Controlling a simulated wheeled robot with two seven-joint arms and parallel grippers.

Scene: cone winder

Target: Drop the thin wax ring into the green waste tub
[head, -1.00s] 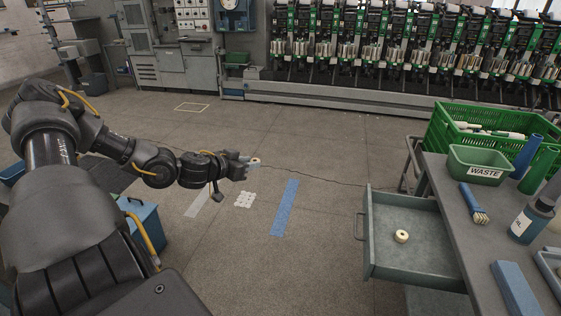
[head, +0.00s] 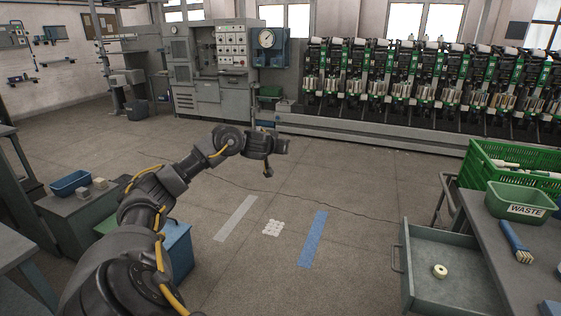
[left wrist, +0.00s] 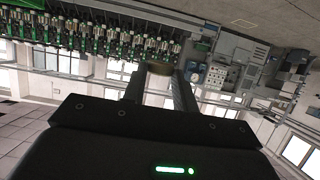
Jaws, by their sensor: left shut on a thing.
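My left gripper (head: 281,146) is raised over the open floor in the head view, well left of the bench and the tub. In the left wrist view its two fingers are shut on a small brownish ring (left wrist: 160,68), seen edge-on between the fingertips. In the head view now, the ring cannot be made out at the gripper's end. The green waste tub (head: 497,206), labelled WASTE, stands on the bench at the right, with an open top. My right gripper is not in view.
An open grey drawer (head: 420,283) juts left from the bench (head: 488,237), with a cream ring (head: 440,271) in it. A brush (head: 514,241) lies by the tub. A green crate (head: 480,166) stands behind.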

